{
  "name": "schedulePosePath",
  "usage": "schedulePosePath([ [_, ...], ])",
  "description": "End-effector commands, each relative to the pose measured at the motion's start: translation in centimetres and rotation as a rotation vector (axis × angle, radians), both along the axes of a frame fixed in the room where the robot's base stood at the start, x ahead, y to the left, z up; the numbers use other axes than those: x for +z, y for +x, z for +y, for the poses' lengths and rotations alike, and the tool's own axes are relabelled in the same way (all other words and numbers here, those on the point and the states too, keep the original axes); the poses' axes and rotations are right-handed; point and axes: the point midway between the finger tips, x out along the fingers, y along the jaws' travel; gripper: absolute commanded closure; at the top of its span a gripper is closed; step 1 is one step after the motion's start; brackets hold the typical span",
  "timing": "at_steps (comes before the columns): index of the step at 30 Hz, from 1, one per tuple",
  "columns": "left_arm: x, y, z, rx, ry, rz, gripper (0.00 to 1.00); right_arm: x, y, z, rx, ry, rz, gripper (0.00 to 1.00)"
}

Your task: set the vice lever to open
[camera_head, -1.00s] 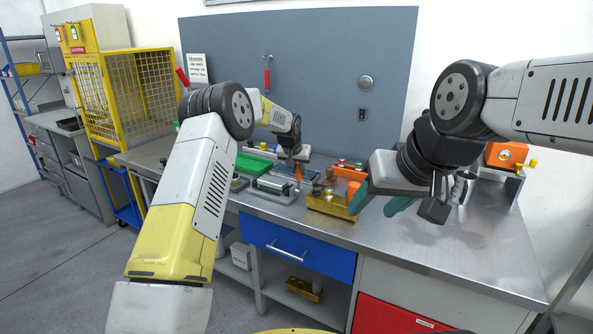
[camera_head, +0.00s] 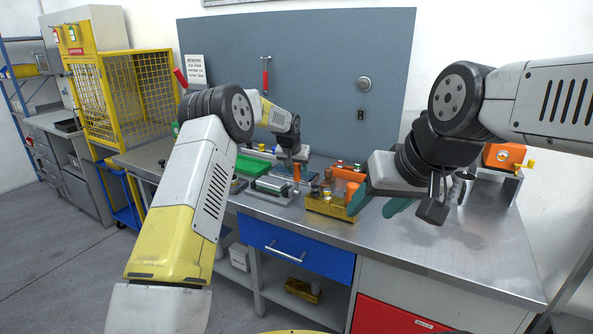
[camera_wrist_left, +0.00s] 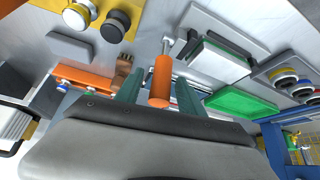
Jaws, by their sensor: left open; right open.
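The vice lever's orange handle (camera_wrist_left: 161,80) stands between the two teal fingers of my open left gripper (camera_wrist_left: 160,92) in the left wrist view. A gap shows on each side, so the fingers are not closed on it. In the head view the orange handle (camera_head: 297,172) is just below my left gripper (camera_head: 292,157), whose fingers are hard to make out. The grey metal vice (camera_head: 272,188) lies on the bench beside it, partly hidden. My right gripper (camera_head: 379,204) is open and empty above the bench, right of the yellow box.
A yellow box with round knobs (camera_head: 328,207) stands right of the vice. A green tray (camera_head: 253,165) lies behind it to the left. An orange device (camera_head: 505,156) stands at the back right. The steel bench top (camera_head: 450,245) is clear at the front right.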

Motion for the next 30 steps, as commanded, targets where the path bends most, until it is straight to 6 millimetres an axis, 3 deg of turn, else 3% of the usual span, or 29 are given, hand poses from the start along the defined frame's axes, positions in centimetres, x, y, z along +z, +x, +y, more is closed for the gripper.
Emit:
schedulePosePath([
  [12,5.6,-3.0,1.0,0.001,0.000,-0.004,0.54,0.0,0.0,0.0,0.000,0.000,0.000,0.49],
  [26,6.5,-3.7,1.2,0.000,0.000,-0.001,0.54,0.0,0.0,0.0,0.000,0.000,0.000,0.49],
  [30,8.3,-4.7,2.0,0.006,-0.001,-0.005,0.54,0.0,0.0,0.0,0.000,0.000,0.000,0.49],
])
